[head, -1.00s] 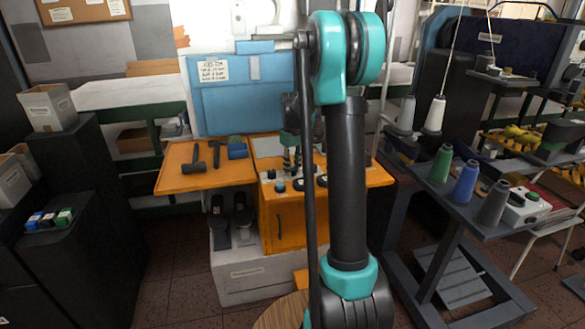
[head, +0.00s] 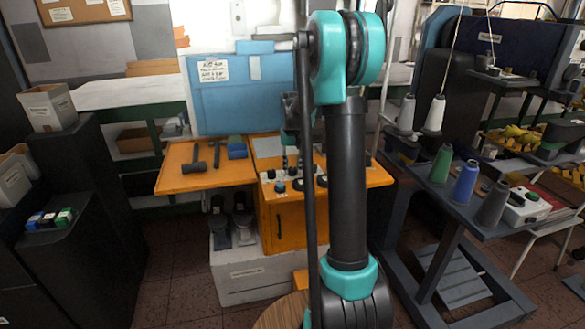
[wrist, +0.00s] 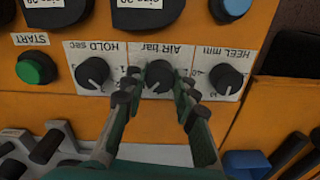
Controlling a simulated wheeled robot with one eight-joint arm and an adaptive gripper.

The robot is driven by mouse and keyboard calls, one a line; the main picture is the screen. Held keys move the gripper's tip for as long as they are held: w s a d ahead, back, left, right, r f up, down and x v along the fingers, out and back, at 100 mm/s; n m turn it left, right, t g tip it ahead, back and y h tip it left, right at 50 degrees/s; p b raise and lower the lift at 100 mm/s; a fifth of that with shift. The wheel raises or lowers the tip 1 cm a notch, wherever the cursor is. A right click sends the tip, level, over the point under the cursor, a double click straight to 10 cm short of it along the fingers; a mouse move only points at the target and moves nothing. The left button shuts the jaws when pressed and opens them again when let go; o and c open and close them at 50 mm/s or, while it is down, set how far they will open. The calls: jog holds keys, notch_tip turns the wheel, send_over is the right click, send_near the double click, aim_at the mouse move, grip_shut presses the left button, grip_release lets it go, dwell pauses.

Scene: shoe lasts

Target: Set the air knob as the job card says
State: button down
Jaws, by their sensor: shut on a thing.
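The air knob (wrist: 159,74), a black round knob with a white pointer line, sits under the upside-down label "AIR bar" in the wrist view. My gripper (wrist: 160,86) has one finger on each side of it and is shut on it. The fingers hide parts of the dial scale. In the head view my arm hides much of the control panel (head: 268,188). The job card (head: 213,70) is a pale sheet on the blue board; its small writing is hard to read.
The HOLD sec knob (wrist: 92,73) and HEEL mm knob (wrist: 226,79) flank the air knob closely. A green START button (wrist: 36,68) and a blue button (wrist: 232,8) are near. A mallet (head: 194,160) lies on the orange bench (head: 175,183).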

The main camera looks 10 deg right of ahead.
aim_at(293, 168)
jog(key=shift+m, duration=0.5)
jog(key=c, duration=1.2)
grip_release()
jog(key=shift+r, duration=0.15)
notch_tip(293, 168, up, 12)
jog(key=shift+f, duration=0.15)
jog(key=s+a+f+n+t, duration=0.1)
jog(key=s+f, duration=0.5)
jog(key=s, duration=0.4)
jog(key=s+a+f+n+t, duration=0.1)
jog(key=s+f, duration=0.4)
jog(key=s, duration=0.5)
jog(key=s+a+f+n+t, duration=0.1)
jog(key=s+a+f+t, duration=0.1)
jog(key=s+f, duration=0.4)
jog(key=shift+s+f, duration=0.2)
jog(key=shift+s, duration=0.9)
jog(key=shift+s+f, duration=0.15)
jog(key=shift+s, duration=0.95)
